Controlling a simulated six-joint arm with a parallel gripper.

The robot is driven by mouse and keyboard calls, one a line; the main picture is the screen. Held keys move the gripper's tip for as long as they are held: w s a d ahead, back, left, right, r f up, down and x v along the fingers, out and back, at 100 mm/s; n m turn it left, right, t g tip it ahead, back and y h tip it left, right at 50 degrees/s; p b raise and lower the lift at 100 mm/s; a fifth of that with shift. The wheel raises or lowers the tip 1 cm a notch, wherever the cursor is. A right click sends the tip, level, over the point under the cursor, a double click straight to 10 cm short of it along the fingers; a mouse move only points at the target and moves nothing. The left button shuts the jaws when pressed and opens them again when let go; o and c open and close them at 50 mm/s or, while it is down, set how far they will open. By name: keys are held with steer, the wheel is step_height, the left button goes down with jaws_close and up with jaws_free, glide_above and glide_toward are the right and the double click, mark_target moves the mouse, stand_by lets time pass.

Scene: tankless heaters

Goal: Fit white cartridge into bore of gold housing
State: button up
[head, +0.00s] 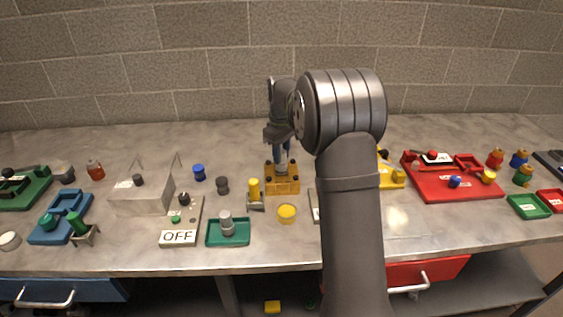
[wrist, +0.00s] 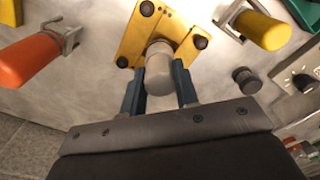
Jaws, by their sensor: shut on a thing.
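The gold housing (head: 284,184) is a square block with dark bolts at its corners, on the bench just below my gripper in the head view. It also shows at the top middle of the wrist view (wrist: 135,38). My gripper (head: 281,160) points down over the housing. In the wrist view my gripper (wrist: 159,92) has its two blue fingers shut on the sides of the white cartridge (wrist: 159,68). The cartridge's far end lies over the middle of the housing. The bore is hidden behind it, and I cannot tell whether the tip is inside.
A yellow-handled part (head: 254,190) stands close left of the housing, and a yellow round piece (head: 287,213) lies in front. A green tray (head: 228,231) and an OFF plate (head: 180,237) are further left. A red board (head: 452,190) is at the right.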

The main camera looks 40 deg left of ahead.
steer(key=shift+f, duration=1.7)
steer(key=shift+f, duration=0.15)
steer(key=o, duration=1)
step_height(320, 180, up, 12)
steer(key=shift+r, duration=0.15)
